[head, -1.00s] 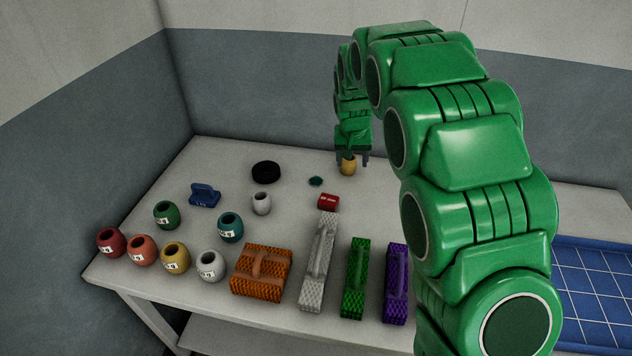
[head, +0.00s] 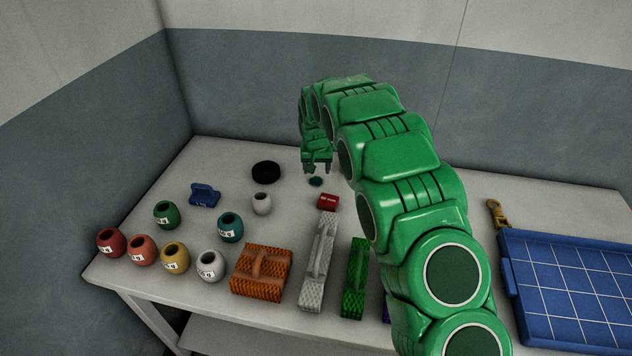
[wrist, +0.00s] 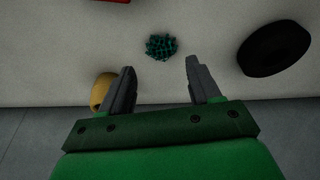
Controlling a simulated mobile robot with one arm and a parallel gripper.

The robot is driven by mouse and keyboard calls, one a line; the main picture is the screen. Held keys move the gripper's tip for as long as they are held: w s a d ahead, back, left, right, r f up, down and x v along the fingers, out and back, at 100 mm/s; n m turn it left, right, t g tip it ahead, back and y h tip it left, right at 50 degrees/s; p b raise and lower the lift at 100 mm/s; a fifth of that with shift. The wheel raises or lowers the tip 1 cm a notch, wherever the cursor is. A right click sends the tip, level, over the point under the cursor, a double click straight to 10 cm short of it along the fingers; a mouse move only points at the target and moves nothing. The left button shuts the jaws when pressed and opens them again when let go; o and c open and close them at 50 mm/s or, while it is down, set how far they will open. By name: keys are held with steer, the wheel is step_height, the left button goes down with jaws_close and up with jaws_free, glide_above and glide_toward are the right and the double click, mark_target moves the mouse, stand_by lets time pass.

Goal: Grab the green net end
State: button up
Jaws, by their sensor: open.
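A long green mesh block (head: 354,275) with a raised grip lies near the table's front edge in the head view, partly beside my arm. A small dark teal mesh tuft (head: 316,182) lies farther back on the table; it also shows in the wrist view (wrist: 161,46), just beyond and between my fingertips. I cannot tell for sure which of these two is the net end. My gripper (head: 317,171) is open and empty above the table, close to the tuft. Its two fingers (wrist: 160,66) stand apart in the wrist view.
Orange (head: 261,272) and white (head: 318,262) mesh blocks lie left of the green one. A yellow pot (wrist: 102,92) sits beside my left finger. A blue tray (head: 575,290) is right.

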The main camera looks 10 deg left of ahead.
mark_target(316, 179)
steer(key=shift+x, duration=3)
steer(key=shift+a, duration=0.15)
steer(key=c, duration=1.1)
